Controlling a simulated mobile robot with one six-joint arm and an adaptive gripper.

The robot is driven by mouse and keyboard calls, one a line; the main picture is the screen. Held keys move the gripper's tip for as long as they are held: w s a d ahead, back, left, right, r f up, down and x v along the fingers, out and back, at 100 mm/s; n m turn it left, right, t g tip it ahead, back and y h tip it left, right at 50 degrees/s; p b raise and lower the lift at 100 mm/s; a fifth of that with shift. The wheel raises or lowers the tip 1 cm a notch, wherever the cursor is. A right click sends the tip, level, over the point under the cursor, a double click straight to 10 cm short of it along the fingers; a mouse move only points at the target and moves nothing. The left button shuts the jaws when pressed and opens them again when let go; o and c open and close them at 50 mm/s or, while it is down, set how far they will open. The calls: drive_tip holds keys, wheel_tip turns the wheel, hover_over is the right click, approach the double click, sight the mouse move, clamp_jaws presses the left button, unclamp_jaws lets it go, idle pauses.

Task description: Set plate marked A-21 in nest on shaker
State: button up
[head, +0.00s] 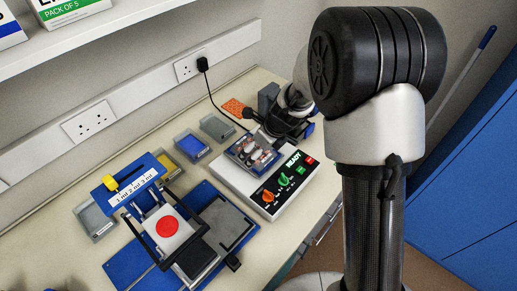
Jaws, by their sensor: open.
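The shaker (286,205) is a white box on the bench with a dark front panel, coloured knobs and a READY sign. Its blue-edged nest (239,157) is on the top at the back left, with pale and reddish shapes showing inside; I cannot tell what they are. My gripper (277,128) is black, open and just behind the nest, partly hidden by its own links. No A-21 marking is readable, so I cannot tell which thing is that plate. A shallow tray with a blue piece (191,146) stands left of the shaker.
Other shallow trays, one grey (217,127), stand along the wall side. A blue stand with a red-dotted white panel (167,227) and black arms fills the front left. An orange perforated piece (235,108) lies near the wall. A black cable hangs from a socket (190,68).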

drive_tip(key=shift+r, duration=0.1)
drive_tip(key=shift+r, duration=0.3)
drive_tip(key=s+d+r+n+p, duration=0.2)
drive_tip(key=s+r+n, duration=0.25)
drive_tip(key=r, duration=0.45)
drive_tip(key=s+d+r+n+p, duration=0.25)
drive_tip(key=s+r, duration=0.25)
drive_tip(key=r, duration=0.5)
drive_tip(key=s+d+r+n+h, duration=0.1)
drive_tip(key=s+d+r+n, duration=0.2)
drive_tip(key=s+n, duration=0.7)
drive_tip(key=s+d+r+n+t+h, duration=0.1)
drive_tip(key=s+d+r+n+h, duration=0.1)
drive_tip(key=s+n, duration=0.8)
drive_tip(key=shift+s+d+r, duration=0.25)
drive_tip(key=shift+d+r, duration=0.5)
drive_tip(key=shift+f, duration=0.1)
